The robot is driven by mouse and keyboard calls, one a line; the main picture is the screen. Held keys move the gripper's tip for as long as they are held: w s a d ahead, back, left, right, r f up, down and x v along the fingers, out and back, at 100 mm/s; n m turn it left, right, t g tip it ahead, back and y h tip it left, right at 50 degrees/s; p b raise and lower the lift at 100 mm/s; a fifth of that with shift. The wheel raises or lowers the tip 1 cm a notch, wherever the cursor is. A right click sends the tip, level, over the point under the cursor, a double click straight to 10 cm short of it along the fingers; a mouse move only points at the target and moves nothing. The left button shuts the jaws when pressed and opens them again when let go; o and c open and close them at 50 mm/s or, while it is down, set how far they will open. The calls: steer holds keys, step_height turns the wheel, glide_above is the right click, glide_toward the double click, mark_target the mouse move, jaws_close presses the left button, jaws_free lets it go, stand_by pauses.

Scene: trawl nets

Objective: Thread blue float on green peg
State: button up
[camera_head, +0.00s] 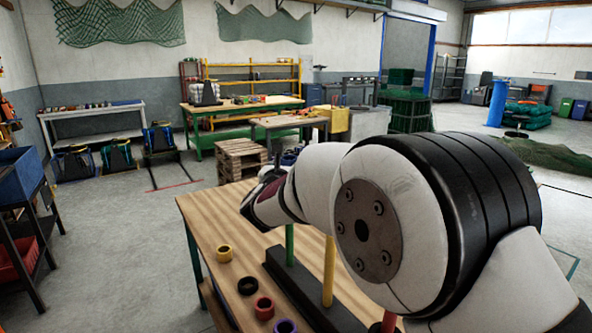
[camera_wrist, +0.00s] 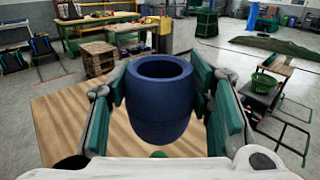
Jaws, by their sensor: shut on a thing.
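The blue float (camera_wrist: 160,122) is a thick dark blue ring with its hole facing up. My gripper (camera_wrist: 161,92) is shut on it, its green pads on either side. The float is held upright above the wooden table. A small green spot (camera_wrist: 158,154) shows just below the float in the wrist view; it looks like the green peg's top, but I cannot be sure. In the head view the green peg (camera_head: 289,244) stands on a black base (camera_head: 285,277), its upper part behind my arm. My arm mostly hides the gripper and float there.
A yellow peg (camera_head: 328,272) and a red peg (camera_head: 389,321) stand on the same base. The table's (camera_head: 208,223) far left is clear.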

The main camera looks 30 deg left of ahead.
steer(key=shift+f+b, duration=0.4)
steer(key=shift+f, duration=1.85)
steer(key=shift+f+b, duration=2.3)
steer(key=shift+f, duration=0.45)
steer(key=o, duration=1.3)
steer(key=shift+s, duration=0.1)
steer(key=v, duration=1.2)
